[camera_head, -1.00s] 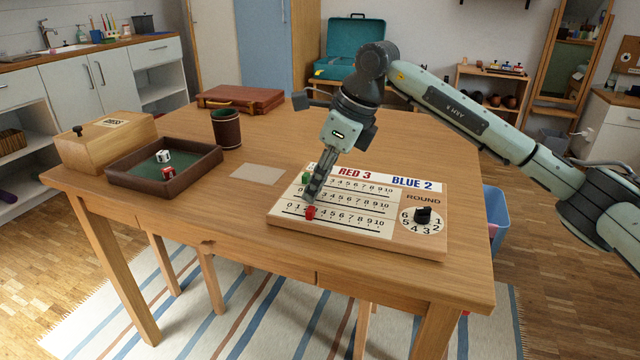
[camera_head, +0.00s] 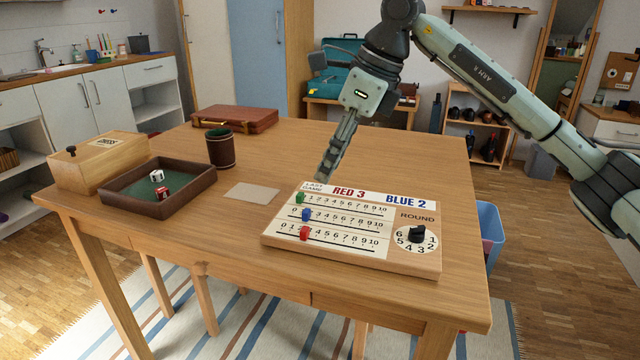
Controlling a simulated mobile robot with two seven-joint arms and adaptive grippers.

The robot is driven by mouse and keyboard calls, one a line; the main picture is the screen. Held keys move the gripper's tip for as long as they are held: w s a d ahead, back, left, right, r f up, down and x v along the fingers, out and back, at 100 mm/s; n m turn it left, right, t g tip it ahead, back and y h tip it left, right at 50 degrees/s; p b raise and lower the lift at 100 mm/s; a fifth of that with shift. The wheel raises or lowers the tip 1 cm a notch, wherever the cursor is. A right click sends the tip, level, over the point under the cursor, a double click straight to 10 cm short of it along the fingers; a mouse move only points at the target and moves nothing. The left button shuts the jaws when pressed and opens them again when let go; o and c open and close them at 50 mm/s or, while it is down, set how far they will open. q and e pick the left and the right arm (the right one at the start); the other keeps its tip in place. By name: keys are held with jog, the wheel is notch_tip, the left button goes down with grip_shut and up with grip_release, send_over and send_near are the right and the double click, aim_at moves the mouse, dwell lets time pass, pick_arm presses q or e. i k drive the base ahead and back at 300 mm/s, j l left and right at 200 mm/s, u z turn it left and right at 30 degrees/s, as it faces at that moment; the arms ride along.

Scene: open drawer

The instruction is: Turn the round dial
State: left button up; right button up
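The round dial is a black knob (camera_head: 417,234) on a white disc numbered 1 to 6 under the word ROUND, at the right end of the wooden scoreboard (camera_head: 350,267). The board has three number tracks with a green peg (camera_head: 300,198), a blue peg (camera_head: 306,214) and a red peg (camera_head: 305,233). My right gripper (camera_head: 324,177) points down above the board's back left corner, apart from the pegs and to the left of the dial. Its fingers overlap in this view, so their opening is unclear. My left gripper is out of view.
A brown tray (camera_head: 190,197) holds a white die and a red die. A wooden box (camera_head: 98,161), a dark cup (camera_head: 221,149) and a flat card (camera_head: 252,193) are on the table's left half. A brown case (camera_head: 235,117) lies at the back. The table behind the board is clear.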

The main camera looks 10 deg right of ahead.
aim_at(416, 234)
jog(key=k, duration=1)
